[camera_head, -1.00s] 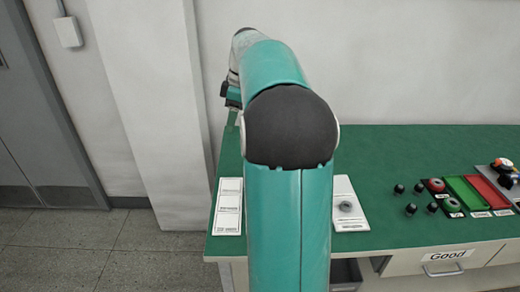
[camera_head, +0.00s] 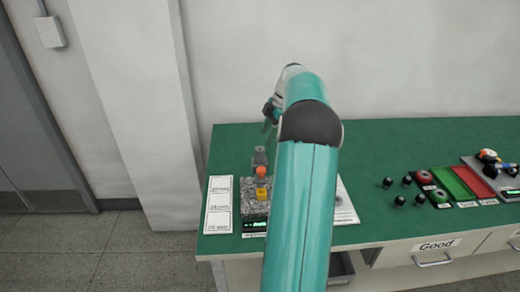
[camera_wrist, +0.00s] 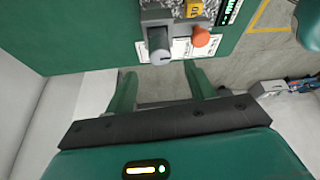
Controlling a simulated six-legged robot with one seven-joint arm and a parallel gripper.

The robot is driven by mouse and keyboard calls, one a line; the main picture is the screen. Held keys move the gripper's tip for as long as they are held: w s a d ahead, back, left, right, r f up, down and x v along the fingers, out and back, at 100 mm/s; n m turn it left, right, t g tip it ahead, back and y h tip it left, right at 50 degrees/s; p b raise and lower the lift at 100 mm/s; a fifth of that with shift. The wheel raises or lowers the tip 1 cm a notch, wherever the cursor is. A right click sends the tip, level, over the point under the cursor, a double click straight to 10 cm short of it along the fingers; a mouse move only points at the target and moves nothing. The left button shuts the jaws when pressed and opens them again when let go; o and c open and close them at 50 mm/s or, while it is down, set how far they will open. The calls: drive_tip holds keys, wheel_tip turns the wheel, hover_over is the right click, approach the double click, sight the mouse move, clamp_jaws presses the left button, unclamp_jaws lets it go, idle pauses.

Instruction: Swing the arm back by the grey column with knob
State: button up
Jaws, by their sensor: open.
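The grey column with knob (camera_head: 259,156) stands upright on a speckled grey fixture (camera_head: 254,208) near the left end of the green bench. An orange knob (camera_head: 261,172) and a yellow block (camera_head: 262,193) are on the same fixture. In the wrist view the grey column (camera_wrist: 158,42) points toward the camera, with the orange knob (camera_wrist: 200,37) to its right. My gripper (camera_wrist: 162,78) is open and empty, its two green fingers apart, below the column in that view. In the head view my gripper (camera_head: 268,122) is small and partly hidden by my arm, above and behind the column.
A white label card (camera_head: 219,205) lies left of the fixture. A white plate (camera_head: 344,205) is partly behind my arm. Black knobs (camera_head: 398,200), a green tray (camera_head: 449,184) and a red tray (camera_head: 475,180) lie to the right. A wall stands behind the bench.

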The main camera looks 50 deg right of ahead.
sight(260, 149)
drive_tip(key=x, duration=0.7)
drive_tip(key=shift+c, duration=0.2)
clamp_jaws()
